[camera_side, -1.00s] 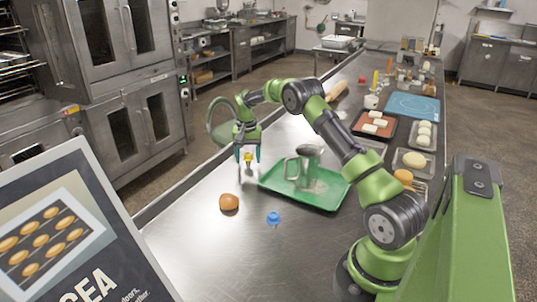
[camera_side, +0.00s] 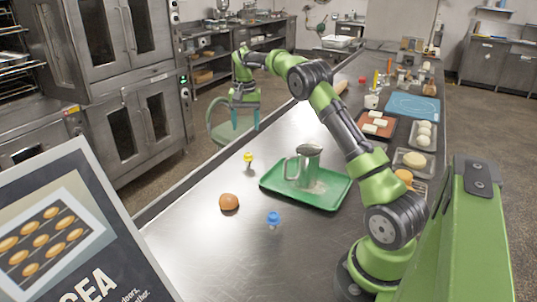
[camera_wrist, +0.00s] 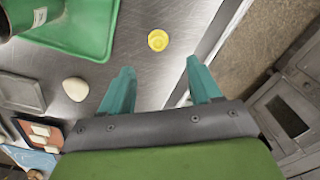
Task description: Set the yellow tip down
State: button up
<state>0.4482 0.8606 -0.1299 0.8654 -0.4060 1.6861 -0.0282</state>
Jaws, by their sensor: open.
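The yellow tip (camera_side: 248,157) stands on the steel table, left of the green tray (camera_side: 268,184). It also shows in the wrist view (camera_wrist: 158,40), seen from above, beyond the fingertips and apart from them. My gripper (camera_side: 245,118) is open and empty, raised above the table's far-left edge, with its two teal fingers spread. The fingers also show in the wrist view (camera_wrist: 160,75), with only table between them. A blue tip (camera_side: 273,219) stands on the table in front of the tray.
A metal jug (camera_side: 308,165) stands on the green tray. Trays with dough (camera_side: 420,147) and a blue mat (camera_side: 412,106) lie along the right side.

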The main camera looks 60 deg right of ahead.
jog(key=s+a+r+n+t, duration=0.2)
jog(key=s+a+r, duration=0.4)
jog(key=a, duration=0.4)
jog(key=s+a+r+n+t, duration=0.2)
jog(key=s+a+r, duration=0.2)
jog(key=a+r, duration=0.5)
jog(key=s+a+f+n+t+y, duration=0.1)
jog(key=s+a+f+n, duration=0.1)
jog(key=s+a, duration=0.3)
jog(key=s+a+f+n+t+y, duration=0.1)
jog(key=s+a+f+t, duration=0.1)
jog(key=s+a, duration=0.4)
jog(key=s+f, duration=0.1)
jog(key=s, duration=0.4)
jog(key=shift+a+f+n, duration=0.2)
jog(key=shift+a+n, duration=0.1)
jog(key=shift+n, duration=0.1)
